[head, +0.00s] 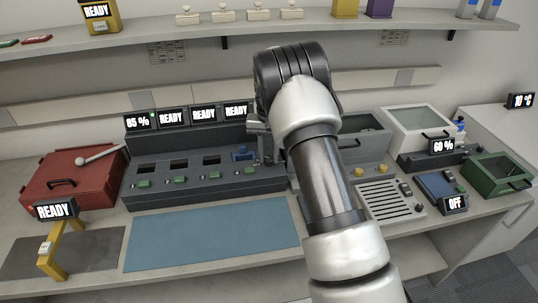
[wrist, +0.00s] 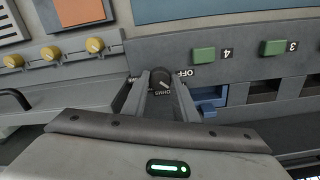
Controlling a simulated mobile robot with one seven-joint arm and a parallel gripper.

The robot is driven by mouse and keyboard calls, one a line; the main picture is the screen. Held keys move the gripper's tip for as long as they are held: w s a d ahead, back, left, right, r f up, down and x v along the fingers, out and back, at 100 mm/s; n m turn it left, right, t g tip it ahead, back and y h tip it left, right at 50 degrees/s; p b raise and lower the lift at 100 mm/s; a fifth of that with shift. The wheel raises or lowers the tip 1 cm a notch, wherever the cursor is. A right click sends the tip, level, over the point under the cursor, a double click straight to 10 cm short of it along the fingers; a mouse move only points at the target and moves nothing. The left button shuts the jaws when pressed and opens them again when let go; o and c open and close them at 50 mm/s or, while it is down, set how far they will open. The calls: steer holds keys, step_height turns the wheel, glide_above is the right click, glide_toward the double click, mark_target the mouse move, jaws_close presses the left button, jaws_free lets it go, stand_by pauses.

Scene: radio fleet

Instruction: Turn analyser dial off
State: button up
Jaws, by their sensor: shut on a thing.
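The dark round dial (wrist: 160,83) sits between my fingertips in the wrist view. It has a pale pointer mark. The label OFF is printed just right of it, and other lettering near it is partly hidden by my fingers. My gripper (wrist: 161,88) is shut on the dial, one finger on each side. The dial is on the dark grey panel (wrist: 236,60) that also carries the green numbered buttons. In the head view my arm hides the dial, and my gripper (head: 264,148) is at the right end of the grey multi-slot unit (head: 190,193).
A grey box with yellow knobs (head: 358,171) and a grille lies right of my arm. A blue mat (head: 212,235) lies in front of the unit. A red toolbox (head: 75,178) and a yellow stand (head: 48,264) are on the left. A shelf (head: 200,37) runs above.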

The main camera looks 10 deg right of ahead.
mark_target(268, 158)
steer(key=n, duration=0.4)
steer(key=shift+b, duration=0.3)
steer(key=shift+n, duration=2.3)
steer(key=o, duration=1.1)
steer(key=shift+c, duration=0.2)
step_height(268, 158, up, 18)
steer(key=shift+f+p, duration=0.25)
steer(key=shift+p, duration=0.05)
steer(key=shift+a+r, duration=0.1)
